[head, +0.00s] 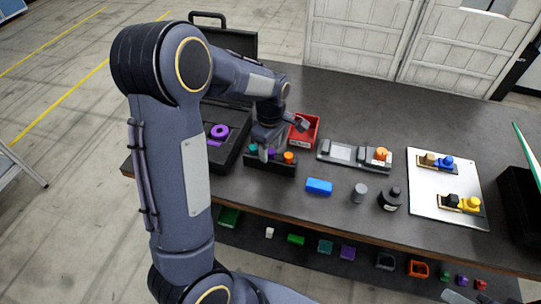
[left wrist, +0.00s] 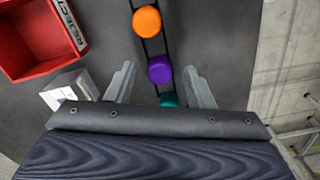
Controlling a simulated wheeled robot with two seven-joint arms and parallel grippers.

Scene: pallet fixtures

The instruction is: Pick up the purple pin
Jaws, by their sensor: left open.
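The purple pin (left wrist: 159,69) has a round top and stands in a dark rack, between an orange pin (left wrist: 147,20) and a teal pin (left wrist: 168,99). In the head view the rack (head: 270,166) sits near the table's front edge, and my gripper partly hides the purple pin. My left gripper (head: 267,152) is over the rack, pointing down. In the left wrist view its two fingers (left wrist: 159,74) are apart, one on each side of the purple pin, with gaps showing. It holds nothing.
A red reject bin (head: 304,131) stands just behind the rack. An open black case (head: 225,150) with a purple ring (head: 220,131) is to the left. A blue block (head: 319,186) lies to the right. A grey fixture (head: 342,152) and a white board (head: 425,185) are farther right.

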